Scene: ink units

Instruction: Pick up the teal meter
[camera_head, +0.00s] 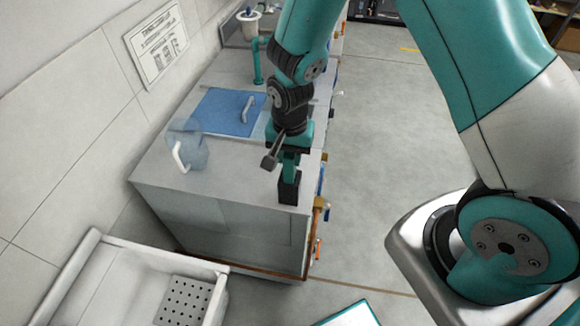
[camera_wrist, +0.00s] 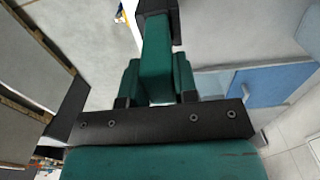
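I cannot make out a teal meter for sure in either view. My gripper (camera_head: 289,188) hangs over the near right part of the grey counter (camera_head: 225,192), close to its right edge, with its black tip pointing down. In the wrist view, my gripper (camera_wrist: 160,10) shows a teal finger with a black tip. Only one finger shows clearly, and any second finger is hidden behind it. Nothing held is visible. Whether the tip touches the counter cannot be told.
A blue panel with a handle (camera_head: 222,110), a clear bluish jug (camera_head: 188,150), a teal pipe (camera_head: 257,65) and a white cup (camera_head: 249,22) are on the counter. A white basin (camera_head: 95,290) is at lower left. Valves line the right edge. The floor (camera_head: 375,150) beyond is clear.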

